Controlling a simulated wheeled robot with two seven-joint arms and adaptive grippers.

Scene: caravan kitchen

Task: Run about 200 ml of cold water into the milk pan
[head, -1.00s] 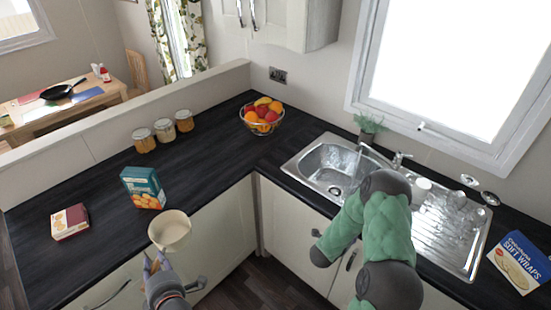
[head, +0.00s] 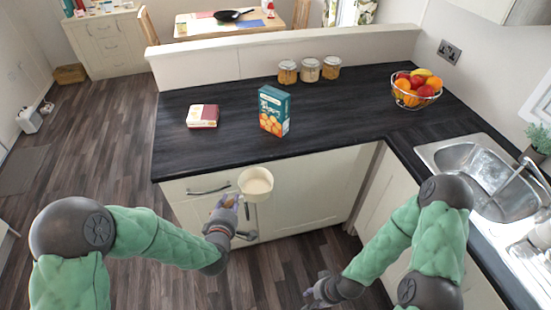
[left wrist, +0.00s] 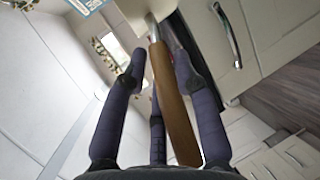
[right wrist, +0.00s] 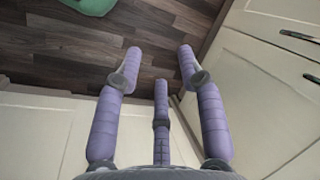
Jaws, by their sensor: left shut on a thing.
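The milk pan (head: 257,182) is cream, with a wooden handle (left wrist: 170,105) that shows in the left wrist view. My left gripper (head: 230,203) is shut on the handle and holds the pan in front of the left counter's cupboards, below the worktop. The pan looks roughly upright; I cannot tell whether anything is in it. My right gripper (right wrist: 160,62) is open and empty, low over the floor; it also shows in the head view (head: 320,290). The steel sink (head: 478,178) and its tap (head: 528,168) are at the right edge. I cannot tell whether water runs.
Cupboard fronts (head: 310,195) are close behind the pan. Open floor (head: 100,135) lies to the left.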

